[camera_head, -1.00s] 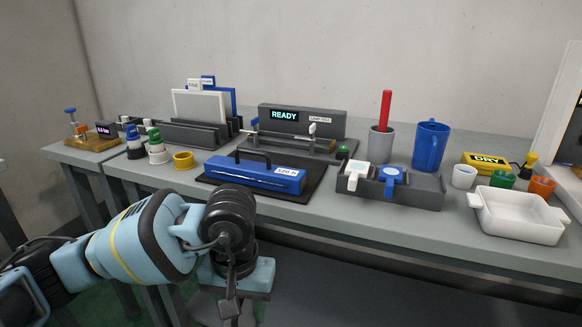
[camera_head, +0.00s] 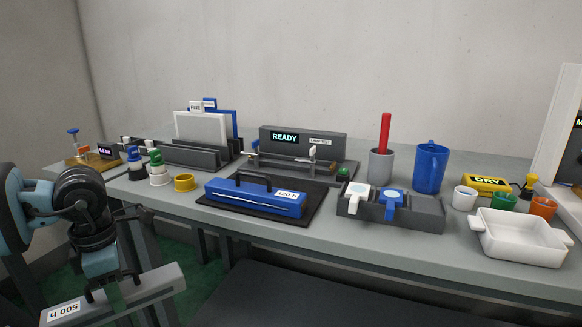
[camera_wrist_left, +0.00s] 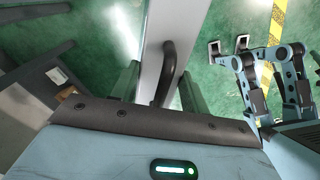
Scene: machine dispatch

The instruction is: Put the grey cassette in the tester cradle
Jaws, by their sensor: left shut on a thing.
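The grey cassette (camera_head: 140,291), labelled "500 h", is held by its dark handle in my left gripper (camera_head: 114,288), in front of the bench at the lower left and below its top. In the left wrist view the gripper (camera_wrist_left: 160,85) is shut on the handle, with the pale cassette (camera_wrist_left: 155,40) beyond it. The tester (camera_head: 300,143) with a "READY" screen stands at the back middle of the bench. Its low cradle (camera_head: 290,168) in front of the screen looks empty.
A blue cassette (camera_head: 256,197), labelled "120 h", lies on a black mat (camera_head: 310,213) in front of the tester. A yellow ring (camera_head: 184,182) and bottles stand left of it. A dark block (camera_head: 425,212) with two tags and a white tray (camera_head: 520,238) stand right.

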